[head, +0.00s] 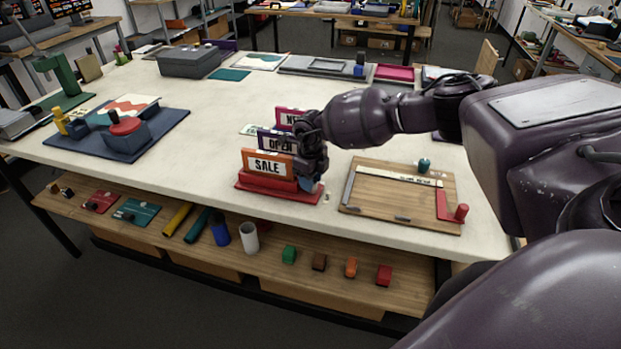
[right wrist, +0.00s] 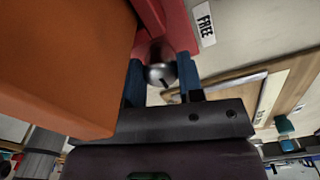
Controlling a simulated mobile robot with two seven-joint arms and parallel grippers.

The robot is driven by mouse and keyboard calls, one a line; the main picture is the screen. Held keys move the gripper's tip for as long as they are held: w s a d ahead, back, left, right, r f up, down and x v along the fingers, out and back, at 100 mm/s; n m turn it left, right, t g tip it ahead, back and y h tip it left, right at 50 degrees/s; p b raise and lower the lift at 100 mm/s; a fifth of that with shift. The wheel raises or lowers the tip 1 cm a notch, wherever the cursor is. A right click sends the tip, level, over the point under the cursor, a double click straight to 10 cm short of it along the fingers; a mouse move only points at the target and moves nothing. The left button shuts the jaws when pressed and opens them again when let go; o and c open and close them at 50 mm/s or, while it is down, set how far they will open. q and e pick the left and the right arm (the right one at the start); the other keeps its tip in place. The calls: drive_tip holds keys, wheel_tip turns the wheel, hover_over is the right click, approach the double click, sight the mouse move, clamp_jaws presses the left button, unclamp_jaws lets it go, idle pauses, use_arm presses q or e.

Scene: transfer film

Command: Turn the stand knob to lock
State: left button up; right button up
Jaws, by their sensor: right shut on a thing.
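A red sign stand (head: 262,187) sits near the front of the white table, holding an orange SALE sign (head: 268,164). Behind it stand a dark blue OPEN sign (head: 276,143) and a pink sign (head: 289,116) partly covered by my arm. My right gripper (head: 312,182) is at the stand's right end. In the right wrist view, its blue fingers (right wrist: 161,80) are shut on a round metallic knob (right wrist: 160,72) with a dark slot, beside the red stand. A white FREE label (right wrist: 204,24) is close to the knob. The knob is hidden in the head view.
A wooden board (head: 385,215) with a ruler strip and red corner piece lies right of the stand. A blue mat (head: 105,148) with a stamp-like tool is at left. A shelf (head: 210,262) below holds small blocks and tubes. The table between mat and stand is clear.

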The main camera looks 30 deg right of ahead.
drive_tip(key=o, duration=0.9)
drive_tip(key=shift+r, duration=0.1)
wheel_tip(320, 180, up, 11)
drive_tip(key=shift+f+b, duration=0.15)
drive_tip(key=shift+b, duration=0.4)
